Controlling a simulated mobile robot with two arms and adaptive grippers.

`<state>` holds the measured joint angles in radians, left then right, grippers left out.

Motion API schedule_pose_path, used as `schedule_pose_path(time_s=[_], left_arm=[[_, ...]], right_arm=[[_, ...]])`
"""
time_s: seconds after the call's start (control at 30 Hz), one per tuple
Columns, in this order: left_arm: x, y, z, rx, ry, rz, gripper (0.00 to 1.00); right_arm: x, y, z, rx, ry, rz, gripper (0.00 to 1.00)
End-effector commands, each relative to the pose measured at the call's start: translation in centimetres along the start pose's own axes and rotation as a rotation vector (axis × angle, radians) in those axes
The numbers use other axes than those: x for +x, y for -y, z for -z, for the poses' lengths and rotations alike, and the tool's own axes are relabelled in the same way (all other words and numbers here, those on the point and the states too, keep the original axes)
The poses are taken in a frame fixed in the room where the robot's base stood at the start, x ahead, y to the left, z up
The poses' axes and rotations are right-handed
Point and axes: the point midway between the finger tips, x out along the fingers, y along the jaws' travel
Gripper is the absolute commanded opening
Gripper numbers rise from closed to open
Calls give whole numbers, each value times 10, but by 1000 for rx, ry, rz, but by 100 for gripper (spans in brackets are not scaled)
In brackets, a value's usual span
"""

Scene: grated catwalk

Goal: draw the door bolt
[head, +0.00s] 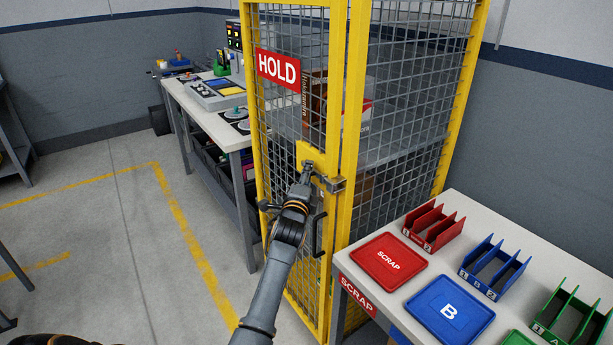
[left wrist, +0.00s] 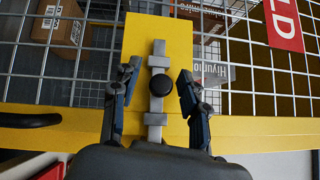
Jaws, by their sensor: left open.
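The door bolt (left wrist: 157,58) is a grey bar on a yellow plate (left wrist: 178,40), with a round black knob (left wrist: 161,85) at its middle. The yellow plate also shows in the head view (head: 308,153) on the mesh door of a yellow-framed cage. My left gripper (left wrist: 159,88) is open, its fingers on either side of the knob with a gap on both sides. In the head view my left gripper (head: 311,170) is at the plate and covers most of the bolt. A grey metal bracket (head: 335,184) sits on the door's edge beside it. My right gripper is not in view.
A black door handle (head: 318,235) is below the bolt. A red HOLD sign (head: 279,70) hangs above it. A bench (head: 345,262) with trays and bins stands close at the right. Another workbench (head: 199,118) stands behind at the left.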

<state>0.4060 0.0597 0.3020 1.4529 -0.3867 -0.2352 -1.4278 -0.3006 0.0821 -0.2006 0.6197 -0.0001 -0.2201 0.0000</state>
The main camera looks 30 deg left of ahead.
Motion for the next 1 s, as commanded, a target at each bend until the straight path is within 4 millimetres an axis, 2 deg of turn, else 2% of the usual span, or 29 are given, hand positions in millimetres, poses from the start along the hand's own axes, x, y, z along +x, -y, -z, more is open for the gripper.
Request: schedule_pose_path(time_s=[0.17,0.3,0.4,0.57,0.8,1.0], left_arm=[[0,0,0,0,0,0,44],[0,0,0,0,0,0,16],[0,0,0,0,0,0,0],[3,-1,-3,3,0,0,0],[26,-6,-26,4,1,1,0],[28,-7,-28,1,1,-2,0]], right_arm=[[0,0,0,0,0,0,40],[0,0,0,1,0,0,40],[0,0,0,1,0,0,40],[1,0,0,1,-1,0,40],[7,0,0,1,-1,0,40],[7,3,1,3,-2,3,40]])
